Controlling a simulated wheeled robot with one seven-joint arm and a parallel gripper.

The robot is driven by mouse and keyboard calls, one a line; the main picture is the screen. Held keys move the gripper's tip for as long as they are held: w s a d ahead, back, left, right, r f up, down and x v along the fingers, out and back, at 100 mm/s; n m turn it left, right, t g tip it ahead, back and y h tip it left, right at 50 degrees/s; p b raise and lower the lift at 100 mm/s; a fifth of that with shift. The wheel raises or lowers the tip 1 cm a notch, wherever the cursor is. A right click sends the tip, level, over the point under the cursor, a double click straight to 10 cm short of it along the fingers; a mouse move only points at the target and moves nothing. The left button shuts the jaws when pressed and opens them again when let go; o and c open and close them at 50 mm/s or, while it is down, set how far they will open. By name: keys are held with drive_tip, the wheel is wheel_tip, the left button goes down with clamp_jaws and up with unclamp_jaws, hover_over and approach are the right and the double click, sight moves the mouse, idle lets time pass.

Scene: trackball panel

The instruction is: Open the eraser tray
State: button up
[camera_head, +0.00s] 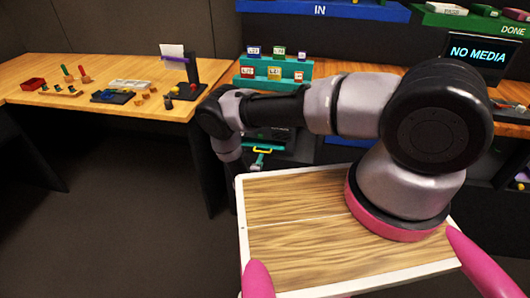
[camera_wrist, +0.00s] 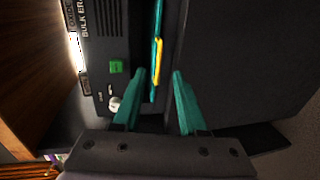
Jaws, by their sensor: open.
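The bulk eraser (camera_wrist: 112,45) is a dark box with partly readable lettering, a green square button and a pale round knob. It fills the upper left of the wrist view. Along its right side runs a thin teal edge with a yellow strip (camera_wrist: 158,62), seemingly the eraser tray's front and handle. My gripper (camera_wrist: 159,74) is open, with its two teal fingers on either side of the line of the yellow strip. I cannot tell whether either finger touches it.
A teal stepped rack (camera_head: 272,72) with small labelled boxes stands on the wooden bench above the eraser. A wooden table (camera_head: 60,98) at left holds small parts and a stand. A screen reading NO MEDIA (camera_head: 478,54) is at right. Dark floor lies open at left.

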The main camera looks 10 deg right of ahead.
sight(265, 152)
drive_tip(key=x, duration=0.9)
drive_tip(key=shift+w, duration=0.1)
clamp_jaws()
drive_tip(key=shift+s+f, duration=0.15)
drive_tip(key=shift+s, duration=0.1)
idle(0.9)
